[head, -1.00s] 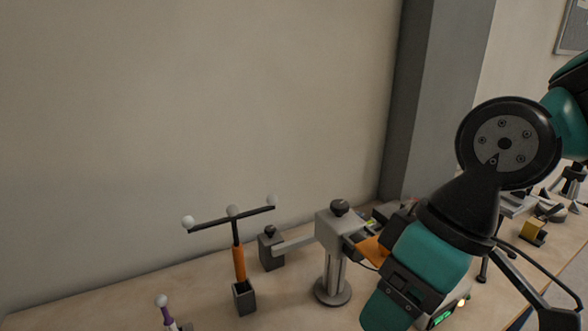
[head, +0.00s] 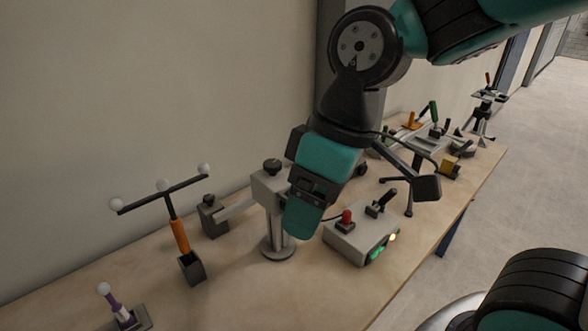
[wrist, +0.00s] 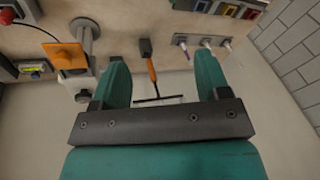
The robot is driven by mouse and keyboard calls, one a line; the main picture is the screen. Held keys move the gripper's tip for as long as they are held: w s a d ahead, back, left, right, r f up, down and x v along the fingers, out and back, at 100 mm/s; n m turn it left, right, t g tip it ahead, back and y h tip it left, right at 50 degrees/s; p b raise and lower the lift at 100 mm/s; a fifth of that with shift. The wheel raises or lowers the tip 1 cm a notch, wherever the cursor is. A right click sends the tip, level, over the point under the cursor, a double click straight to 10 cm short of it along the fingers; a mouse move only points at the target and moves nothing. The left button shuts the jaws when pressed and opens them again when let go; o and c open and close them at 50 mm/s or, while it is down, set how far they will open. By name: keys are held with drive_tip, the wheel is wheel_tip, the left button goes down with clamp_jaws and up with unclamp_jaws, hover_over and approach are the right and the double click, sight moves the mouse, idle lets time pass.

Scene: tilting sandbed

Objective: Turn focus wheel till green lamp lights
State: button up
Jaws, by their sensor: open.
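The grey stand (head: 272,188) has a round base and a black knob (head: 271,165) on top; the knob may be the focus wheel, but I cannot tell. In the wrist view the knob (wrist: 83,97) and an orange plate (wrist: 65,56) lie left of my fingers. My gripper (head: 304,212) overlaps the stand's right side in the head view and hides part of it. In the wrist view my gripper (wrist: 160,70) is open with nothing between its fingers. A grey control box (head: 350,241) shows green-lit parts (head: 378,252) and a pale yellow lit lamp (head: 393,237).
Left of the stand are a small grey block (head: 212,216), an orange-handled T-bar with white balls (head: 180,236) in a dark holder, and a purple-handled tool (head: 118,306). More instruments (head: 430,130) stand farther right. The wooden bench (head: 225,285) is clear in front of the stand.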

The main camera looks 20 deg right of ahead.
drive_tip(key=w+d+r+n+h+p, duration=0.1)
drive_tip(key=w+r+n+p, duration=0.15)
drive_tip(key=w, duration=0.65)
drive_tip(key=w+d+r+n+h+p, duration=0.15)
drive_tip(key=w+r, duration=0.25)
drive_tip(key=w, duration=0.4)
drive_tip(key=n+p, duration=0.3)
approach(273, 163)
drive_tip(key=shift+h, duration=0.45)
drive_tip(key=f+p, duration=0.1)
drive_tip(key=f, duration=0.2)
drive_tip(key=f+p, duration=0.2)
drive_tip(key=f, duration=0.1)
drive_tip(key=a+f+p, duration=0.1)
drive_tip(key=f+p, duration=0.1)
drive_tip(key=f, duration=0.1)
drive_tip(key=shift+w+f, duration=0.1)
drive_tip(key=shift+w, duration=0.05)
drive_tip(key=c, duration=0.9)
drive_tip(key=shift+a, duration=0.15)
drive_tip(key=shift+d, duration=0.2)
